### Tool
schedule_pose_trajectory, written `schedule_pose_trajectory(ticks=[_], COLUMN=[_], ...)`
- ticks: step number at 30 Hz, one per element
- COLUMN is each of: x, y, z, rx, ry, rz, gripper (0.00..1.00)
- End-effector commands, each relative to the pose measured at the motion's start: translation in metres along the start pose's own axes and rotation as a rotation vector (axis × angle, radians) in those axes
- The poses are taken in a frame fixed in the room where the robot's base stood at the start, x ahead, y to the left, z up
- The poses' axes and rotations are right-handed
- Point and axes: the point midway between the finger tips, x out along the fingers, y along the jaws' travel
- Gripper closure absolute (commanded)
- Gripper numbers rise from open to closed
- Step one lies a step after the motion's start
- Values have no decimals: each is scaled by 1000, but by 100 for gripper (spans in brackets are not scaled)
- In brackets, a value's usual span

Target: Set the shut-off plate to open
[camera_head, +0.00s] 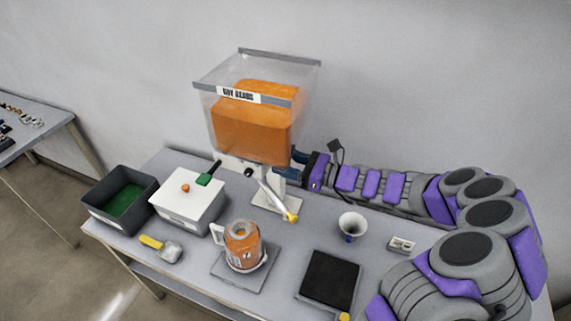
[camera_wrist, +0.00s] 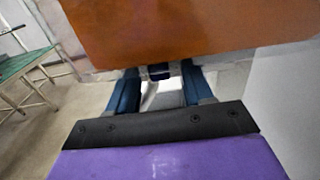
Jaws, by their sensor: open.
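A clear hopper (camera_head: 222,115) with orange contents stands on a white stand (camera_head: 268,203) at the back of the table. Below it are a black knob (camera_head: 248,172) and a pale lever with a yellow tip (camera_head: 272,196); I cannot tell for sure which part is the shut-off plate. My gripper (camera_head: 296,166) is open just under the hopper's right side. In the wrist view, the two blue fingers of my gripper (camera_wrist: 161,82) reach under the hopper (camera_wrist: 170,30). A small dark part (camera_wrist: 160,71) shows between the fingertips; contact is unclear.
A jug with orange contents (camera_head: 243,246) stands on a grey plate (camera_head: 226,271) at the front. A white box (camera_head: 186,207), a dark bin (camera_head: 100,198) and a yellow-handled scoop (camera_head: 160,246) are left. A white cup (camera_head: 352,226) and black pad (camera_head: 328,279) are right.

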Motion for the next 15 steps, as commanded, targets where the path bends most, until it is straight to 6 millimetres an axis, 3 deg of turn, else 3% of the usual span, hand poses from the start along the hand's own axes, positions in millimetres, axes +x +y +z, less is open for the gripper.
schedule_pose_trajectory(ticks=[11, 15], x=[4, 4], y=[0, 0], z=[0, 0], rx=[0, 0], ry=[-1, 0], rz=[0, 0], gripper=[49, 62])
